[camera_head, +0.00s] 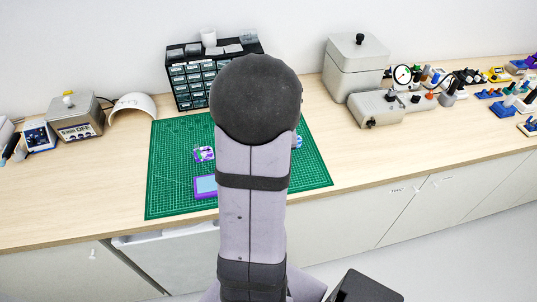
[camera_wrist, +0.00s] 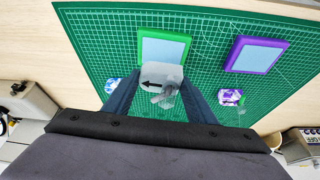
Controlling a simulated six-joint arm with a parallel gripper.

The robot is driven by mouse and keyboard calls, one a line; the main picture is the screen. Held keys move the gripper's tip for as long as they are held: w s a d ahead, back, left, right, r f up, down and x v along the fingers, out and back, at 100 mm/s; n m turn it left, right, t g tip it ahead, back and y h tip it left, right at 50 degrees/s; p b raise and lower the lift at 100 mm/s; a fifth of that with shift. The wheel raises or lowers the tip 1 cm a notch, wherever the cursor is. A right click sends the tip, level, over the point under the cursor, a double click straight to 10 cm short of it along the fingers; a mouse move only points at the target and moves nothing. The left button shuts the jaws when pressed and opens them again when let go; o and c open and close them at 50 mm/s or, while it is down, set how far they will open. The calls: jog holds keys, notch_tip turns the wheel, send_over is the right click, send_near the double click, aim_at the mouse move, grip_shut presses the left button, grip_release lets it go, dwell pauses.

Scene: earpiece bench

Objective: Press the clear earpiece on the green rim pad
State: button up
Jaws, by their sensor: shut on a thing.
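In the wrist view my gripper (camera_wrist: 160,92) is shut on the clear earpiece (camera_wrist: 163,76), a pale see-through piece with a black arrow pointing left. The green rim pad (camera_wrist: 184,48), a light pad with a bright green frame, lies on the mat just beyond it. The earpiece overlaps the pad's near edge in the picture; I cannot tell whether they touch. In the head view my arm hides the gripper, the clear earpiece and the green rim pad.
A purple rim pad (camera_wrist: 236,53) lies right of the green one in the wrist view. A purple-and-white piece (camera_wrist: 231,97) and a blue-and-white piece (camera_wrist: 110,85) lie on the green cutting mat (camera_head: 165,150). A drawer cabinet (camera_head: 190,85) stands behind the mat.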

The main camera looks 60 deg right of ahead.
dwell(0.6)
jog(key=shift+f+b, duration=2.25)
jog(key=shift+b, duration=0.2)
jog(key=shift+a+f+b, duration=0.1)
jog(key=shift+f+b, duration=0.2)
dwell(0.4)
jog(key=o, duration=1.2)
jog(key=v, duration=0.7)
jog(key=shift+r+b, duration=0.15)
jog(key=shift+b, duration=0.25)
